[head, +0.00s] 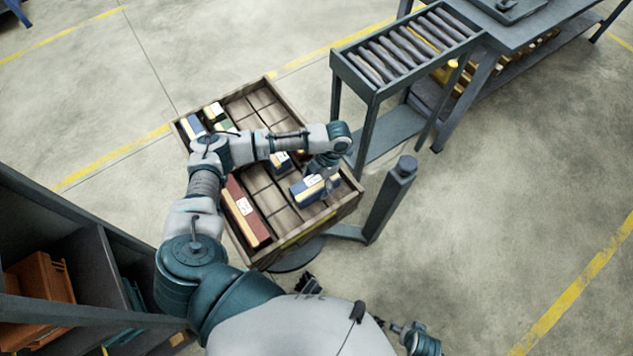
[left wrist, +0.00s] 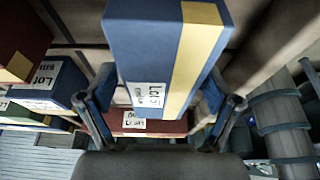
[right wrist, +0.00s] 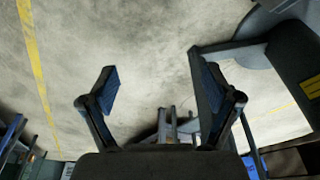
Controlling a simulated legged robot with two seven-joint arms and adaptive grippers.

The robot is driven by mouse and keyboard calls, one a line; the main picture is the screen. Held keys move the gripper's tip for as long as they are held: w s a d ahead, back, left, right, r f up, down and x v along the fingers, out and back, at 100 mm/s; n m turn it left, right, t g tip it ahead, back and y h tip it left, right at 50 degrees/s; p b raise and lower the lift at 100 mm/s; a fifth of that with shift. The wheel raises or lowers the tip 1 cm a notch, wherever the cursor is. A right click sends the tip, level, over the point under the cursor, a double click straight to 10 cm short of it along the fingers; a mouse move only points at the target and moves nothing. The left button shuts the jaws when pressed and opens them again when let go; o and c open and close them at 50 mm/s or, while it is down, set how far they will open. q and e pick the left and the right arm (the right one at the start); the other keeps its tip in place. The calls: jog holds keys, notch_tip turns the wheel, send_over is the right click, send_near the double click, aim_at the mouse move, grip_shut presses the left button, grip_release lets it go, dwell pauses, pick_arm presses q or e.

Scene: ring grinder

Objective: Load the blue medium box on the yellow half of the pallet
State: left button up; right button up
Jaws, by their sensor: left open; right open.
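A blue box (head: 308,190) with a yellow stripe and a white label lies on the wooden pallet (head: 262,253), near its right corner. In the left wrist view the blue box (left wrist: 150,50) fills the middle, between the two fingers. My left gripper (head: 325,168) is open just over this box, one finger on each side; I cannot tell whether they touch it. A strip of yellow shows on the pallet's near side. My right gripper (right wrist: 155,95) is open and empty, over bare floor in the right wrist view.
A long dark red box (head: 243,212) and smaller blue boxes (head: 281,162) share the pallet. A grey post (head: 390,195) stands right of it. A roller conveyor (head: 408,45) is behind. A shelf with an orange bin (head: 38,290) is at left. Floor at right is clear.

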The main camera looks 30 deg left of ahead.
pick_arm(q)
jog(key=shift+a, duration=0.2)
jog(key=shift+w+a+r, duration=0.1)
jog(key=shift+r, duration=0.15)
jog(key=v, duration=0.3)
jog(key=p+v, duration=0.1)
jog(key=v, duration=0.3)
jog(key=d+v, duration=0.1)
jog(key=v, duration=0.3)
jog(key=shift+p, duration=0.35)
jog(key=shift+a+r, duration=0.1)
jog(key=shift+r, duration=0.1)
jog(key=shift+w+a, duration=0.1)
jog(key=shift+a, duration=0.35)
pick_arm(e)
jog(key=f, duration=0.3)
jog(key=a+f, duration=0.1)
jog(key=shift+s+f, duration=0.25)
jog(key=shift+f, duration=0.05)
jog(key=shift+d, duration=0.1)
